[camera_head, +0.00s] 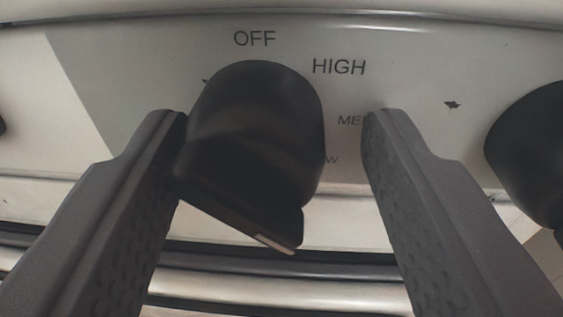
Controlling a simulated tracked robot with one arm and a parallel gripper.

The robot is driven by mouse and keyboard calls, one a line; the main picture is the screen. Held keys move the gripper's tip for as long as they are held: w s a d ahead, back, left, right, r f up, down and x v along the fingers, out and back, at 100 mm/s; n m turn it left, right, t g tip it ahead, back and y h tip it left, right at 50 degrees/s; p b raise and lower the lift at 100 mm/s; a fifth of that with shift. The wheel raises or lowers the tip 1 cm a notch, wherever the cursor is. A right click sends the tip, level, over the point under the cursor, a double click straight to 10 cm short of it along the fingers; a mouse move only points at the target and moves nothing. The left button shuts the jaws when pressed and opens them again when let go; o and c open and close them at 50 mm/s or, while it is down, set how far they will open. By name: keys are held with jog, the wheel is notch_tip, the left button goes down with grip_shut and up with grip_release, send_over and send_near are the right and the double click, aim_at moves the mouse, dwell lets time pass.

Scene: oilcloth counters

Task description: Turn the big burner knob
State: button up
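A large black burner knob (258,130) sits on the pale stove panel in the middle of the view. Its grip bar is tilted, with a light pointer mark at the lower right end. Labels OFF and HIGH show above it, and MED and LOW are partly hidden at its right. My gripper (275,118) is open, with one finger on each side of the knob. The left finger's tip overlaps the knob's left edge in the picture; I cannot tell if they touch. A clear gap shows between the knob and the right finger.
Another black knob (533,150) is at the right edge, and a sliver of a dark one shows at the left edge. Below the panel (420,70) runs a horizontal metal bar (290,290).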

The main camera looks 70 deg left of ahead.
jog(key=shift+s+f, duration=0.1)
dwell(0.3)
jog(key=shift+d, duration=0.15)
jog(key=v, duration=1.3)
jog(key=shift+d, duration=0.25)
